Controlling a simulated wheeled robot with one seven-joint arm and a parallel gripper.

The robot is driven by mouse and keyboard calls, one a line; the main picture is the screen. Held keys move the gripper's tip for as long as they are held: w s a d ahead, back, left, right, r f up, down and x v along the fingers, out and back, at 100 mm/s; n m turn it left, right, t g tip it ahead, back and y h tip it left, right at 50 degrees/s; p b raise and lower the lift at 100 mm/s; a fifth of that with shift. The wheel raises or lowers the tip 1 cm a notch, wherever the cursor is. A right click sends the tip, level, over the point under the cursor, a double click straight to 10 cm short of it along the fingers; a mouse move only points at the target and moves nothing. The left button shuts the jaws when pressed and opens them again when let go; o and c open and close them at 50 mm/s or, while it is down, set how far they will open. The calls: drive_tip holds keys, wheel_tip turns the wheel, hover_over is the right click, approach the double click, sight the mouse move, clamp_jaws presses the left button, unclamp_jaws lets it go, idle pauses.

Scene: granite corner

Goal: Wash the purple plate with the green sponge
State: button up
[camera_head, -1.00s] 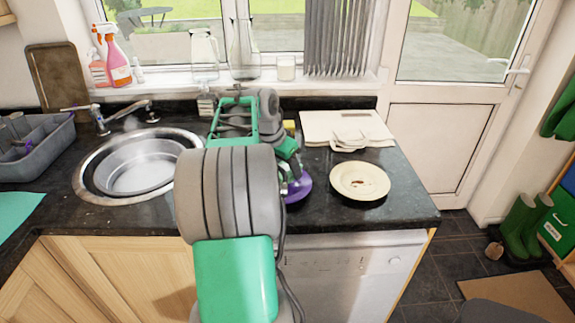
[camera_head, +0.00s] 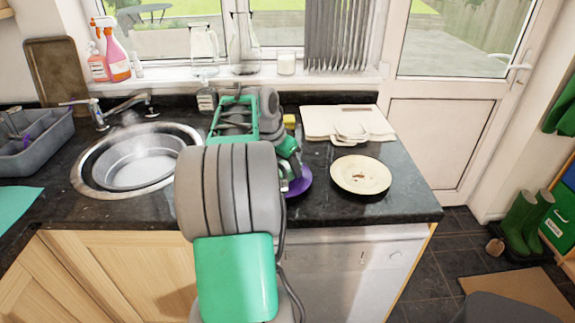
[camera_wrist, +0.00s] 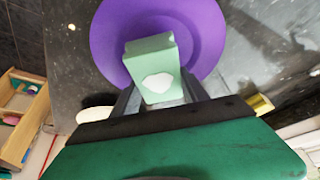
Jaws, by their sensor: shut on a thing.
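The purple plate (camera_wrist: 208,35) lies on the dark counter and fills the top middle of the wrist view. In the head view only part of the purple plate (camera_head: 301,183) shows, to the right of my arm. My gripper (camera_wrist: 158,90) is shut on the green sponge (camera_wrist: 142,48), one finger on each side. The pale green sponge has a white patch on its face. It is in front of the plate in the wrist view; I cannot tell whether it touches it.
A cream plate (camera_head: 360,176) with a small dark spot lies to the right. A white board (camera_head: 325,122) with pale items is behind it, near a yellow object (camera_head: 290,120). The sink (camera_head: 84,186) and grey rack (camera_head: 45,157) are left. The front-right counter is clear.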

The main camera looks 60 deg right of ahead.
drive_tip(key=shift+f, duration=0.4)
